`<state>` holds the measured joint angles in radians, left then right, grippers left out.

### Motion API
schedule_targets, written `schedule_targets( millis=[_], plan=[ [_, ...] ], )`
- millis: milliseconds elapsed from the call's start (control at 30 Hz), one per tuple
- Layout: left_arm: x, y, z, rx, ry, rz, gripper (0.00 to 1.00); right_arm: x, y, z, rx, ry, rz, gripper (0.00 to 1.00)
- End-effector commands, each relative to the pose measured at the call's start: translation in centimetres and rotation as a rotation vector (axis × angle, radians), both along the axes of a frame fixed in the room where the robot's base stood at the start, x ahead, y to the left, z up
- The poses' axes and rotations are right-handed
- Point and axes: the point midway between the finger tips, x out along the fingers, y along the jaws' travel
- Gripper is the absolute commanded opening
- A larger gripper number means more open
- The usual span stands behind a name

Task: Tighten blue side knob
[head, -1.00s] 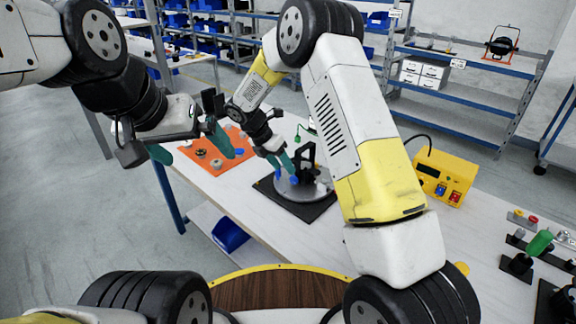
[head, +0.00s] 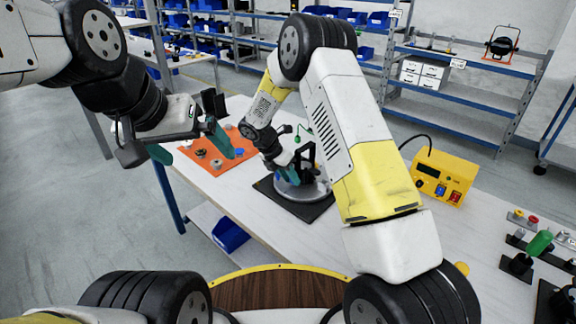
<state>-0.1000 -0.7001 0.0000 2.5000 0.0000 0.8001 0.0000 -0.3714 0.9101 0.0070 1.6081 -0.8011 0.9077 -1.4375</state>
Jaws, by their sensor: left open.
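A black bracket (head: 306,157) stands on a round grey plate (head: 308,192) on the bench. My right gripper (head: 284,177) is low at the left side of the bracket. Its teal fingers are partly hidden by the wrist and the gap between them does not show clearly. A small patch of blue (head: 276,178) shows at the fingers; I cannot tell whether they grip this blue knob. My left gripper (head: 190,147) is open and empty, held above the near left edge of the bench, with its teal fingers well apart.
An orange mat (head: 184,150) with several small round parts lies behind my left gripper. A black mat (head: 310,212) lies under the plate. A yellow power box (head: 442,177) stands to the right.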

Motion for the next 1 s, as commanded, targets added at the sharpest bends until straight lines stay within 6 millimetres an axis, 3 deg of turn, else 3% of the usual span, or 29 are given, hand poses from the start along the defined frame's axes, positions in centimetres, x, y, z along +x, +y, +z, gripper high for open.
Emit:
schedule_targets(
  millis=[367,1000],
  plan=[
    [0.0,0.0,0.0,0.0,0.0,0.0,1.0,-0.05,-0.06,0.13,0.025,-0.026,0.001,0.0],
    [0.0,0.0,0.0,0.0,0.0,0.0,1.0,-0.64,-0.42,0.08,0.275,-0.274,0.004,0.0]
  ],
)
